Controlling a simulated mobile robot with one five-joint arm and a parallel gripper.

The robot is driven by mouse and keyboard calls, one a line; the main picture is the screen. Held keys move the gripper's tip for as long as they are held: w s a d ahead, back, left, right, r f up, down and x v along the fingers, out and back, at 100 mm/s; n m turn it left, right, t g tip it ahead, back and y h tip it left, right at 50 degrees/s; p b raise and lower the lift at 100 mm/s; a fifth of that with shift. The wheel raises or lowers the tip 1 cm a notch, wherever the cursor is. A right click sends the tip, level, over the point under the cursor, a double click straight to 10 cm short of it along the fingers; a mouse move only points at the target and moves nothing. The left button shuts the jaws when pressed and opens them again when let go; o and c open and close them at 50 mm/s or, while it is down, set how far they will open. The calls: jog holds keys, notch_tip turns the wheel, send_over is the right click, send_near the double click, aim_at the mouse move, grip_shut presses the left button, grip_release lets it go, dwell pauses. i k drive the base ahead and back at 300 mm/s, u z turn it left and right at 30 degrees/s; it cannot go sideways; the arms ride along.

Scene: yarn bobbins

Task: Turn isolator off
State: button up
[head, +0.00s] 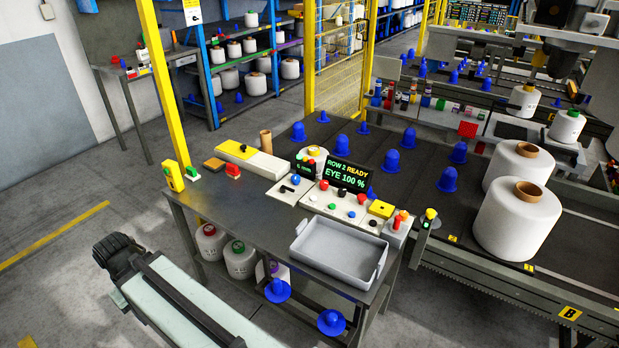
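A grey metal table (235,215) carries several controls. A small pale plate with a black lever-like handle (288,188) lies left of the display; it may be the isolator, but no label is readable. Beside it is a pale button panel (343,206) with red, black, green and white knobs. A yellow box (172,176) stands at the table's left corner. I cannot tell for certain which control is the isolator, or its setting. Part of my arm, with a dark joint, shows at lower left, apart from the table. No gripper fingers are visible.
A display (345,177) reads "ROW 2 READY, EYE 100 %". An empty grey tray (338,250) sits at the table's front right. Large white bobbins (515,218) stand on the conveyor at right. Floor at left is clear.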

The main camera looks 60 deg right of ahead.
aim_at(324, 184)
jog(key=i, duration=0.85)
jog(key=z, duration=0.05)
